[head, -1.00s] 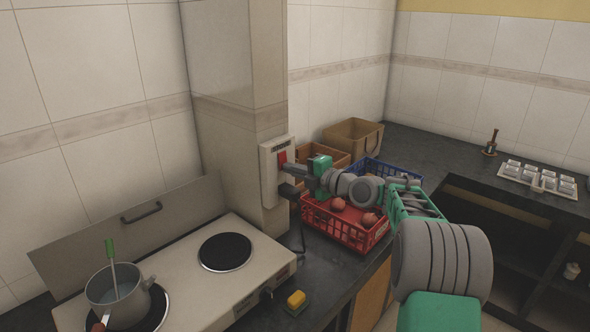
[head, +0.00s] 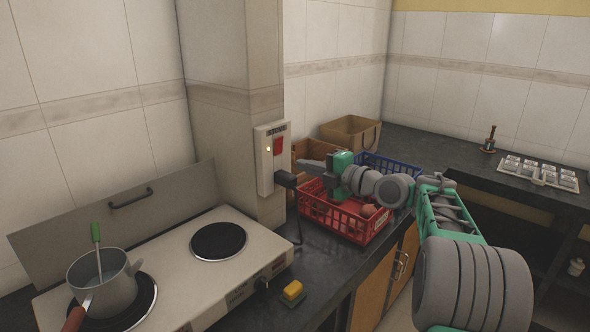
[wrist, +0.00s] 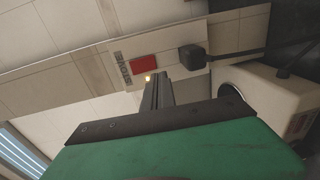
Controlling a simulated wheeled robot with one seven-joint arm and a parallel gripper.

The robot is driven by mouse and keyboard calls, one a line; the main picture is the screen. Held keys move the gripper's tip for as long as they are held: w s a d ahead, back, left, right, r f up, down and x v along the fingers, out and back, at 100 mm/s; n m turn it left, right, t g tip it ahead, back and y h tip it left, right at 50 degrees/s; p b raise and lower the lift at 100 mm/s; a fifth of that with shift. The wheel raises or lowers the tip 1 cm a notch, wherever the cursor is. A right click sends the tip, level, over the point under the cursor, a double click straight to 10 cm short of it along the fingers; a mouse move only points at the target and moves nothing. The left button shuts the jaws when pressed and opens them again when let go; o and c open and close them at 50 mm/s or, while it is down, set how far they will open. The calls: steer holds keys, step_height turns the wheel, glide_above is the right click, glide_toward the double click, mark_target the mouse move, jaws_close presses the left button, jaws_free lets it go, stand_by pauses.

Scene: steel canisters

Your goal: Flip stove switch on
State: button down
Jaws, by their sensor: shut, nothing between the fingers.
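The stove switch box (head: 265,170) is a white plate on the side of the tiled pillar. Its red switch (head: 279,145) shows beside a small lit yellow light (head: 268,149). A black plug (head: 286,179) sits low on the box. My gripper (head: 300,163) is shut and empty, just right of the box and apart from it. In the wrist view the red switch (wrist: 144,65), the STOVE label and the lit light are clear, with my shut fingertips (wrist: 158,76) appearing just beside the light. The stove (head: 258,252) stands below and left of the box.
A pot (head: 110,285) with a green-handled utensil is on the left burner. Brown boxes (head: 350,130) are behind. A yellow sponge (head: 292,290) lies on the dark counter.

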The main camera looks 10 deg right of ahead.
steer(key=v, duration=0.6)
steer(key=shift+d+f+b, duration=0.4)
steer(key=shift+d+f, duration=0.05)
steer(key=shift+f, duration=0.2)
steer(key=s+a+f+m+g+h+p, duration=0.55)
steer(key=s+a+m+p, duration=0.25)
steer(key=s+a+m, duration=0.4)
steer(key=s+d+f+m+g+h+p, duration=0.1)
steer(key=s+d+f+m+g+h, duration=0.1)
steer(key=s+m, duration=0.4)
steer(key=s+d+f+m+g+h+p, duration=0.2)
steer(key=s+m, duration=0.5)
steer(key=s, duration=0.4)
step_height(320, 180, down, 2)
steer(key=shift+s+f+g+h, duration=0.1)
steer(key=shift+s+g+h, duration=0.1)
steer(key=shift+g+h, duration=0.2)
